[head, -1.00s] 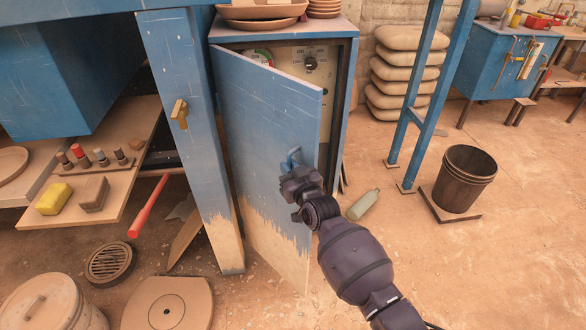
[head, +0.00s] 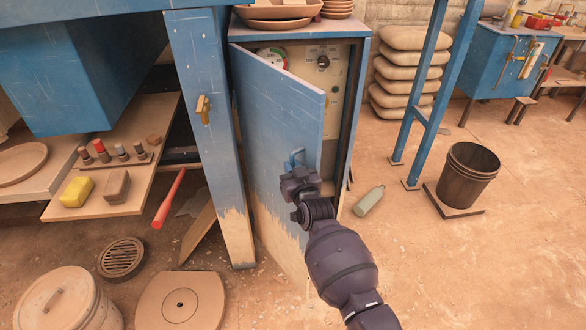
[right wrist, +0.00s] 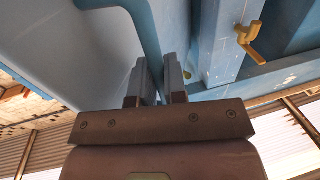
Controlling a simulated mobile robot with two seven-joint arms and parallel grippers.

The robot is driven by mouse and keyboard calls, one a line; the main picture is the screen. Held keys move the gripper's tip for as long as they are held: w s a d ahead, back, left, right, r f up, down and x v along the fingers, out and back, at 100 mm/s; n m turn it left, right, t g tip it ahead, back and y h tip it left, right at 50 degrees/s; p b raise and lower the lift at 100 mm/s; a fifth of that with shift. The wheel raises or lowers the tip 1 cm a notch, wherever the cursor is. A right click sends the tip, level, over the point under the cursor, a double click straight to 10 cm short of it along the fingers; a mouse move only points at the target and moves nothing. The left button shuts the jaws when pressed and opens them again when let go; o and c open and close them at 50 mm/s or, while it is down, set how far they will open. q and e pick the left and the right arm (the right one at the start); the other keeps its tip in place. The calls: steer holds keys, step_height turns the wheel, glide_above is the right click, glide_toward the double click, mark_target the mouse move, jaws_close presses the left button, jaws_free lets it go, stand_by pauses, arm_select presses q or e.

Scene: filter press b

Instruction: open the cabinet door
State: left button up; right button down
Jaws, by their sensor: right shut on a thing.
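The blue cabinet door (head: 275,130), worn to bare tan at its bottom, stands partly open, hinged at its left. Its blue handle (head: 296,156) is near the free right edge and also shows in the right wrist view (right wrist: 151,38). My right gripper (head: 298,172) is shut on the handle; its fingers also show in the right wrist view (right wrist: 160,82), partly hiding the grip. Inside the cabinet (head: 362,70), a panel with a round gauge and dark knobs shows past the door. My left gripper is not in view.
A blue post (head: 215,130) with a brass hook stands close left of the door. A green bottle (head: 369,200) lies on the floor to the right, with a dark bucket (head: 468,175) beyond. Bowls (head: 275,12) sit on the cabinet top. Floor between bottle and bucket is clear.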

steer(key=shift+r, duration=0.1)
steer(key=c, duration=1.2)
jaws_free()
steer(key=shift+s, duration=0.1)
steer(key=p+v, duration=0.1)
steer(key=v, duration=0.9)
steer(key=shift+s+p, duration=0.3)
steer(key=shift+p, duration=0.1)
